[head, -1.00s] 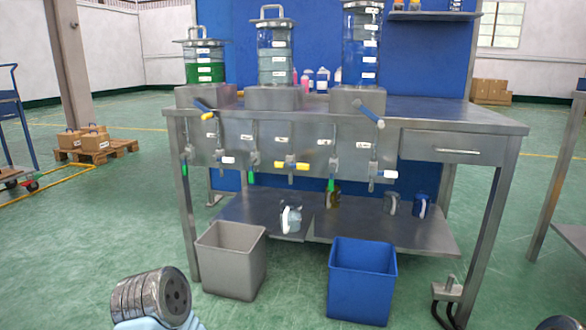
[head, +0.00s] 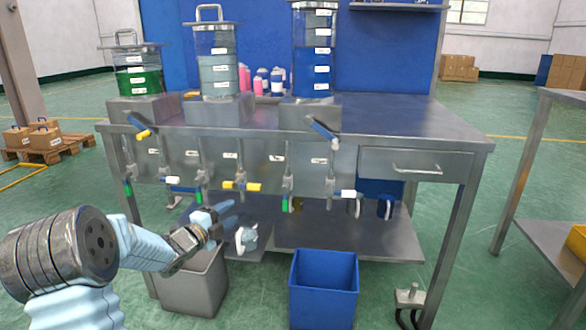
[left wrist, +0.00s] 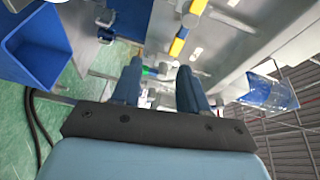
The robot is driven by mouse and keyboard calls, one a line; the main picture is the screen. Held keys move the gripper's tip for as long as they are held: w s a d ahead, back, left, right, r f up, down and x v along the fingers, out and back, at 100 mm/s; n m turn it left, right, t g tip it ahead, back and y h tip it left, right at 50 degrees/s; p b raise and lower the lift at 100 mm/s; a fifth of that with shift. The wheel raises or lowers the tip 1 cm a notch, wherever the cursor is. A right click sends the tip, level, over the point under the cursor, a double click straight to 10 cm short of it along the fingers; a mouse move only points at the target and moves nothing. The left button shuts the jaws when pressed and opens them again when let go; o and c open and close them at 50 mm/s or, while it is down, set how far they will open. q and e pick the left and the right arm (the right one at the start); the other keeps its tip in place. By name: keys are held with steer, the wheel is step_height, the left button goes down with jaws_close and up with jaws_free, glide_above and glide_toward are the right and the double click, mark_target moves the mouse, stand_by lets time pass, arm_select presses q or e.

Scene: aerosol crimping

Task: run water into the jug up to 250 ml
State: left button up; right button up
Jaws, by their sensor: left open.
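Three clear tanks stand on the bench: one with green liquid (head: 137,81), a middle one with pale, clear liquid (head: 216,72) and one with blue liquid (head: 312,78). Below them is a row of taps, among them one with a yellow handle (head: 240,186), which also shows in the left wrist view (left wrist: 178,42). A clear jug with a white handle (head: 246,239) sits on the lower shelf; its marks are too small to read. My left gripper (head: 222,213) is open and empty, in front of the bench, left of the jug in the picture. My right gripper is not in view.
A grey bin (head: 193,283) and a blue bin (head: 323,287) stand on the floor before the bench. A drawer (head: 416,165) is at the bench's right.

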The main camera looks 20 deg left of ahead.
mark_target(252, 188)
arm_select(q)
steer(key=shift+m+h, duration=0.4)
steer(key=shift+m, duration=0.4)
steer(key=w+r, duration=0.1)
steer(key=w, duration=0.3)
steer(key=w+d, duration=0.1)
steer(key=w, duration=0.4)
steer(key=w+d+r+p, duration=0.1)
steer(key=w, duration=0.4)
steer(key=shift+w+r, duration=0.15)
steer(key=shift+r, duration=0.15)
steer(key=shift+c, duration=0.4)
jaws_close()
